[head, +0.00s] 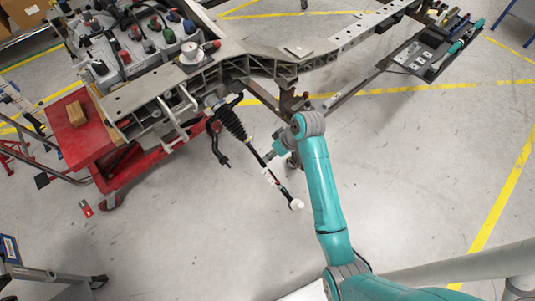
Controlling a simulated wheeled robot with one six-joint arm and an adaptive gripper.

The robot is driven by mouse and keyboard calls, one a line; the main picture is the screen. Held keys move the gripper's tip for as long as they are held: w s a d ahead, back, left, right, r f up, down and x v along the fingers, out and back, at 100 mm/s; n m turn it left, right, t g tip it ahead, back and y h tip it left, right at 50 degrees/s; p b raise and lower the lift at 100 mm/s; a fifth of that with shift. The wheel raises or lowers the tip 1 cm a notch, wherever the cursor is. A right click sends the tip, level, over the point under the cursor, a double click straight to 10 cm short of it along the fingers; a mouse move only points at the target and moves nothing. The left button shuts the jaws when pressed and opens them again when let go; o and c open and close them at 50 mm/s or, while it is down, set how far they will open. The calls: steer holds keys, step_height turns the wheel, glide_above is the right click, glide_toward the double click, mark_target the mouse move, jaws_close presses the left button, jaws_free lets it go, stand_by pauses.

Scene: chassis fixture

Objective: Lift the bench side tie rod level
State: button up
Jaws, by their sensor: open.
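The tie rod (272,179) shows in the head view. It slopes down to the right from a black ribbed boot (234,124) on the chassis to a pale rounded end (296,204). The rod is tilted, with its outer end lower in the picture.
The grey chassis frame (352,37) stands above and behind the rod, with a dark curved arm (219,148) hanging left of it. A red lift stand (93,137) with a wooden block (76,113) is at left. The floor right of my arm is clear.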

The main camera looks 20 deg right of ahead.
mark_target(262, 161)
steer(key=x, duration=1)
steer(key=shift+w+d+f, duration=0.15)
steer(key=shift+w+f, duration=0.1)
steer(key=shift+w, duration=0.05)
jaws_close()
